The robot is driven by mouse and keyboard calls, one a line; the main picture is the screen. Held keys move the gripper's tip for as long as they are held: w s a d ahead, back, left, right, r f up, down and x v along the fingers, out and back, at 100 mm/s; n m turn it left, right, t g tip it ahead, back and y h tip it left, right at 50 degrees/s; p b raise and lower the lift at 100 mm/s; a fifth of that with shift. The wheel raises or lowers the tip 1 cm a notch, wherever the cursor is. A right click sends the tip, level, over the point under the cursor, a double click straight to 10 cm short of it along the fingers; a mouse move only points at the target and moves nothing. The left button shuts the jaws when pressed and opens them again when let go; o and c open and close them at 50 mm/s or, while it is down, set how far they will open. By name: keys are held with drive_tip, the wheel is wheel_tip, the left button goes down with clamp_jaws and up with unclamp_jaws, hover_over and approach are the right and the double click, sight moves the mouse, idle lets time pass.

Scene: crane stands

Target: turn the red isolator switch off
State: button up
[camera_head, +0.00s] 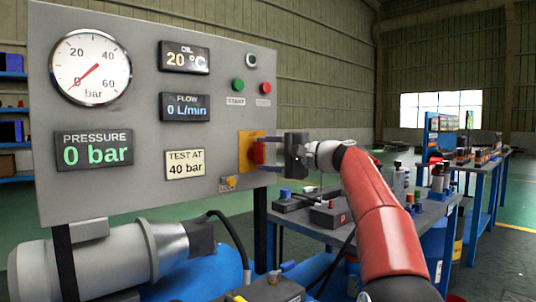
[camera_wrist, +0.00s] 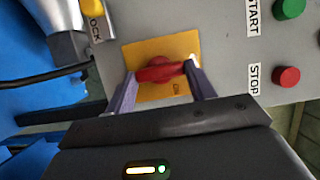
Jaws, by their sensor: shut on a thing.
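The red isolator switch (camera_head: 257,153) sits on a yellow plate (camera_head: 244,160) at the lower right of the grey panel. In the wrist view the red handle (camera_wrist: 160,71) lies across the yellow plate (camera_wrist: 145,54), nearly level in that picture, with a small mark beside it too blurred to read. My gripper (camera_head: 268,154) reaches the panel from the right. In the wrist view its two fingers (camera_wrist: 160,85) stand at either end of the handle and are shut on it. The fingers partly hide the handle's ends.
A yellow knob (camera_head: 229,183) sits left below the switch. Green START (camera_head: 238,86) and red STOP (camera_head: 264,88) buttons are above it. The gauge (camera_head: 90,67) points near 0, and the pressure display (camera_head: 94,150) reads 0 bar. A cluttered workbench (camera_head: 385,213) stands behind my arm.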

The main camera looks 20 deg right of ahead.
drive_tip(key=shift+f, duration=0.1)
drive_tip(key=o, duration=1)
drive_tip(key=b+v, duration=0.1)
drive_tip(key=v, duration=0.6)
drive_tip(key=shift+s+d, duration=0.3)
